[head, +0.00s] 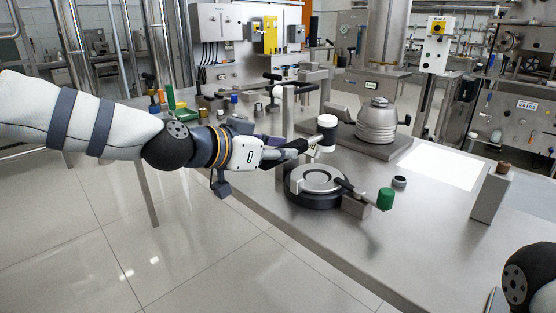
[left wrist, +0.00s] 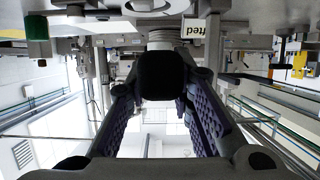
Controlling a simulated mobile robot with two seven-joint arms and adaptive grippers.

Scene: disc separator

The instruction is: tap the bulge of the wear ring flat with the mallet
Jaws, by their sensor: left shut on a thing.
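My left gripper (head: 303,147) is shut on the mallet, whose pale head with dark ends (head: 327,133) stands just beyond the fingertips. In the left wrist view a dark block, seemingly the mallet's grip (left wrist: 160,75), sits between the purple-padded fingers. The wear ring (head: 318,180) appears to be the bright metal ring lying in a round dark holder (head: 315,201) on the steel table. The mallet head is above the far side of the ring, apart from it as far as I can tell. The bulge cannot be made out. My right gripper is out of view.
A clamp arm with a green knob (head: 385,199) is at the holder's right, beside a small dark ring (head: 399,181). A grey domed bowl part (head: 377,122) stands behind. A metal block (head: 491,194) stands at the right edge. The table's front right is clear.

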